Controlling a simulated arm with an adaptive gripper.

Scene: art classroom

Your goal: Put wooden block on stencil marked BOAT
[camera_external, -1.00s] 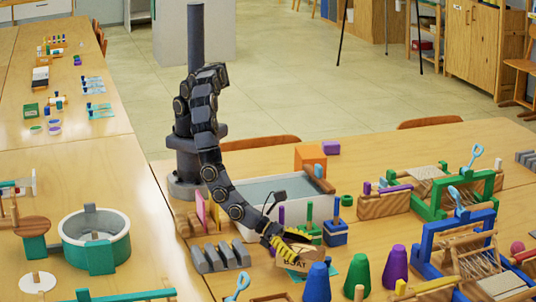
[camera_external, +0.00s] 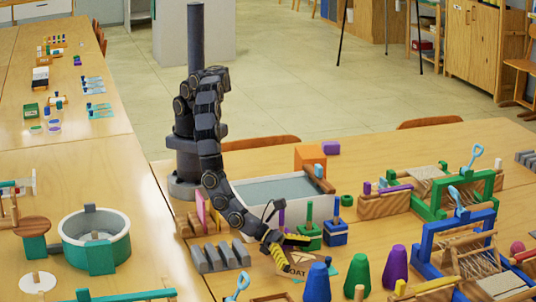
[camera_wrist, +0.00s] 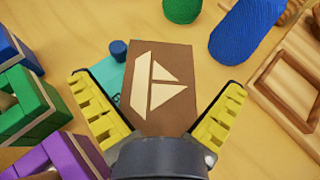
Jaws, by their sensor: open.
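The wooden block (camera_wrist: 160,88), brown on top with a pale sailboat shape, lies between my gripper's fingers in the wrist view. In the external view, the block (camera_external: 296,270) has a pale side with partly readable BOAT lettering. A teal sheet (camera_wrist: 108,72), apparently the stencil, shows past the block's left edge. The block overlaps the sheet, though I cannot tell exactly how they touch. My gripper (camera_wrist: 160,108) is open, with its yellow fingers spread to either side of the block; it also shows in the external view (camera_external: 287,250).
A blue cone (camera_external: 317,283) and a green cone (camera_external: 358,274) stand close on the right. A green peg block (camera_external: 308,236) and a blue one (camera_external: 336,233) stand behind. Grey ridged blocks (camera_external: 221,257) lie left. A small blue knob (camera_wrist: 118,48) is beside the block.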

